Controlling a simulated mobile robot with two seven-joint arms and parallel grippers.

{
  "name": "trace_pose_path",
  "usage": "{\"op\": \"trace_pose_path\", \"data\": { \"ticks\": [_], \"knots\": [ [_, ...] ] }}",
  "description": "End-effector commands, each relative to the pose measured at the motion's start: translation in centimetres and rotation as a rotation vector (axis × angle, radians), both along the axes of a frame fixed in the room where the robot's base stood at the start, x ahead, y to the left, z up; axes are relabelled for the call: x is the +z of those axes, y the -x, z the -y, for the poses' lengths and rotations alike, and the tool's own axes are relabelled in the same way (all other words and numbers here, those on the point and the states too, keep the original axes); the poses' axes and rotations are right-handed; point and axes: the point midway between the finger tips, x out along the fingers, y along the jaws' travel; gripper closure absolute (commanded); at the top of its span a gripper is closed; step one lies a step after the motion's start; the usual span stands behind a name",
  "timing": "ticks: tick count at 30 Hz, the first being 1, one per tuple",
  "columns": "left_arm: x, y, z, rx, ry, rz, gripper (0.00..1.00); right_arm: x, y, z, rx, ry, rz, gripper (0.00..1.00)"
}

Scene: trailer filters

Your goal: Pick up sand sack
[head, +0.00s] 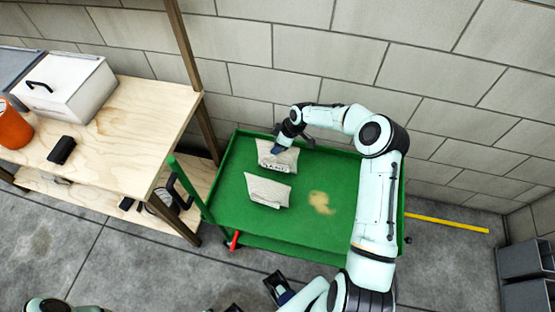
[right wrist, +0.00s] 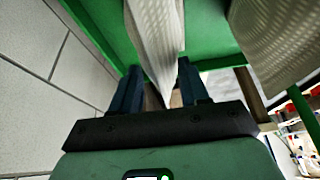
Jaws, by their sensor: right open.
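Two pale, printed sand sacks lie on a green cart (head: 222,178). The far sack (head: 290,158) is by the back rim, and the near sack (head: 268,192) is in front of it. My right gripper (head: 278,149) is down at the left part of the far sack. In the right wrist view the right gripper (right wrist: 160,90) is open, with the edge of the far sack (right wrist: 155,35) between its two dark blue fingers. The fingers look apart from the cloth, but contact is hard to judge. My left gripper does not clearly show.
Spilled sand (head: 321,203) lies on the cart right of the near sack. A wooden workbench (head: 110,150) stands left, with a white box (head: 65,88) and an orange container (head: 14,128). The block wall (head: 300,60) is close behind the cart.

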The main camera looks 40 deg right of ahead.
Motion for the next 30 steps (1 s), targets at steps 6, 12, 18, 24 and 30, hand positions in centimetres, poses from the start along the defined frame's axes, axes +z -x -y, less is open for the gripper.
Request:
{"op": "trace_pose_path", "data": {
  "ticks": [6, 12, 18, 24, 30],
  "knots": [
    [-0.35, 0.12, 0.0, 0.001, 0.0, -0.001, 0.57, -0.36, -0.01, 0.02, 0.001, 0.001, 0.001, 0.55],
    [-0.37, 0.13, 0.0, 0.001, 0.0, -0.001, 0.57, -0.36, -0.03, 0.02, 0.001, 0.001, 0.001, 0.55],
    [-0.36, 0.12, 0.0, 0.0, 0.0, -0.001, 0.57, -0.35, -0.02, 0.01, 0.001, 0.001, 0.001, 0.85],
    [-0.36, 0.12, 0.0, 0.001, 0.0, -0.001, 0.57, -0.35, -0.02, 0.01, 0.001, 0.001, 0.001, 1.0],
    [-0.36, 0.12, 0.0, 0.001, 0.0, -0.001, 0.57, -0.36, -0.01, 0.02, 0.0, 0.001, 0.001, 1.0]
  ]
}}
